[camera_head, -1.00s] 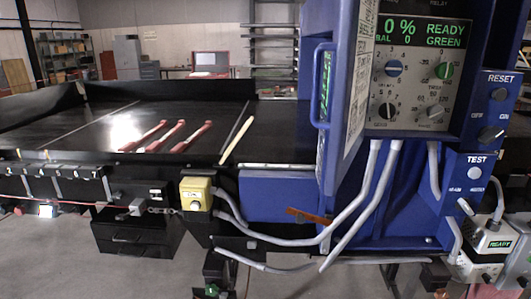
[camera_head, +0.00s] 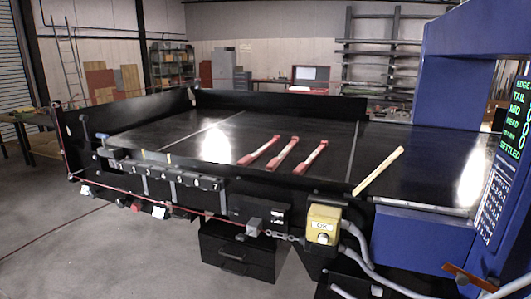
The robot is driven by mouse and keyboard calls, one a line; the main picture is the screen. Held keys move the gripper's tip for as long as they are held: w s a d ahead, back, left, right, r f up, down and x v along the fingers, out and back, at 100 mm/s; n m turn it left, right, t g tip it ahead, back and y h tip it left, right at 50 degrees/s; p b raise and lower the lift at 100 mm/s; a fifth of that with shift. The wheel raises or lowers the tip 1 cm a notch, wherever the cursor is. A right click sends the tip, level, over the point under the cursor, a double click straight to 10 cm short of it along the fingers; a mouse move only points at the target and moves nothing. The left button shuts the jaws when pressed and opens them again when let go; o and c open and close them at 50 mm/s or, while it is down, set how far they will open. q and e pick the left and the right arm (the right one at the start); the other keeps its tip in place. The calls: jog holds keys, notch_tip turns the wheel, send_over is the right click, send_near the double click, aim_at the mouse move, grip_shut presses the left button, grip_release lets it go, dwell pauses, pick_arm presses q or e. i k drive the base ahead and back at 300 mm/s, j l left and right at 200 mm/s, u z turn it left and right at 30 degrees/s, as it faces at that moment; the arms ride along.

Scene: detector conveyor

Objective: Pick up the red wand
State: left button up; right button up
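Three red wand-like bars with pale parts lie side by side on the black conveyor bed (camera_head: 225,168): a left one (camera_head: 258,151), a middle one (camera_head: 283,153) and a right one (camera_head: 311,157). They lie slanted, apart from each other, near the front edge of the bed. I cannot tell which of them is the red wand of the task. A cream-coloured stick (camera_head: 378,171) slants up at the front edge, to their right. Neither of my grippers is in view.
A yellow button box (camera_head: 323,224) with grey cables sits on the front side. A blue detector housing (camera_head: 448,75) with a green-text display (camera_head: 514,120) stands at the right. Low black walls (camera_head: 282,105) edge the bed. Black drawers (camera_head: 237,252) hang below.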

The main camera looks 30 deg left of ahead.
aim_at(247, 160)
jog(key=j+z, duration=0.15)
jog(key=j, duration=0.65)
jog(key=j+z, duration=0.2)
jog(key=j, duration=0.6)
jog(key=j+z, duration=0.15)
jog(key=j, duration=0.7)
jog(key=j+z, duration=0.15)
jog(key=j, duration=0.65)
jog(key=k, duration=0.05)
